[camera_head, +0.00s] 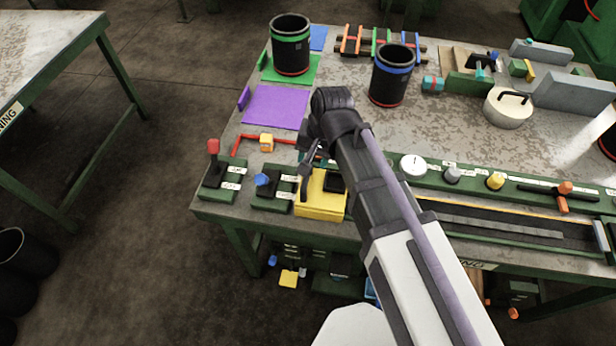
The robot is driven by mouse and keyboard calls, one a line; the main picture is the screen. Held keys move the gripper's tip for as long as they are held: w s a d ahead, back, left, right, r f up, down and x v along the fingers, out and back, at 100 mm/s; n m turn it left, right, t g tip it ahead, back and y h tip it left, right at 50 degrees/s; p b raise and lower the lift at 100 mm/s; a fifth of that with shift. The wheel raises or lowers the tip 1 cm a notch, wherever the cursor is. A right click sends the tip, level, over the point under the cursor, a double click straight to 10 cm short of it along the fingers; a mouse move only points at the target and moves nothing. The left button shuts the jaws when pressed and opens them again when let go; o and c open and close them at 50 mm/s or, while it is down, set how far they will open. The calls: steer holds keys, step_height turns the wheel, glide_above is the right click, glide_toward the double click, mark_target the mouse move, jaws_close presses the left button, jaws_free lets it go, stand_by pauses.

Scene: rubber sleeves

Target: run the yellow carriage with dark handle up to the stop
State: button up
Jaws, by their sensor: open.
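The yellow carriage (318,208) sits at the left end of a long dark rail (500,228) along the table's front edge. A dark part, seemingly its handle (336,183), shows on its top; my arm partly covers this area. My gripper (306,172) points down over the carriage's left rear side, with its dark fingers close to the carriage. Whether they touch it or straddle the handle I cannot tell. A grey upright block (601,236), perhaps the stop, stands at the rail's right end.
Behind the rail is a green panel (440,178) with a gauge and knobs. Left of the carriage are a red lever (213,150) and a blue lever (264,182). Black cups with a green band (291,52) and a blue band (389,80) stand farther back. The rail's middle looks clear.

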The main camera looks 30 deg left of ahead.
mark_target(323, 188)
steer(key=f+b, duration=0.1)
steer(key=f, duration=0.1)
steer(key=f+b, duration=0.2)
steer(key=a+f+b, duration=0.1)
steer(key=f+b, duration=0.1)
steer(key=f, duration=0.1)
steer(key=shift+s+a, duration=0.1)
steer(key=shift+s, duration=0.1)
steer(key=shift+r, duration=0.25)
steer(key=shift+c, duration=0.2)
jaws_close()
